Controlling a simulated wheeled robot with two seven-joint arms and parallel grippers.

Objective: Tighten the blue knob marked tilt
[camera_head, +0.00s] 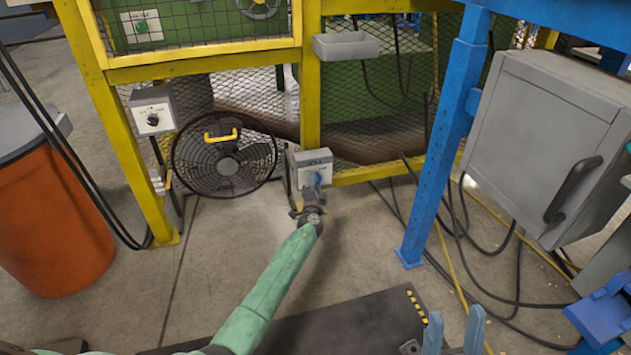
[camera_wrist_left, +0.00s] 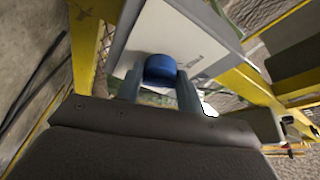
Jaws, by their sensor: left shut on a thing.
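The blue knob (camera_head: 317,179) sits on the front of a small grey box (camera_head: 313,160) with dark lettering, too small to read surely, beside the yellow frame post. My left gripper (camera_head: 312,190) reaches it from below. In the left wrist view the blue knob (camera_wrist_left: 160,68) is between the two fingers of my left gripper (camera_wrist_left: 159,82), one on each side, shut on it. The knob's lower side is hidden by the gripper in the head view. My right gripper (camera_head: 454,332) is at the bottom edge, its fingers apart with nothing between them.
A round black fan (camera_head: 225,158) with a yellow handle stands left of the box. Another grey box (camera_head: 153,113) with a black knob hangs on the left post. A blue post (camera_head: 436,150) and grey cabinet (camera_head: 545,140) stand right. Cables lie on the floor there.

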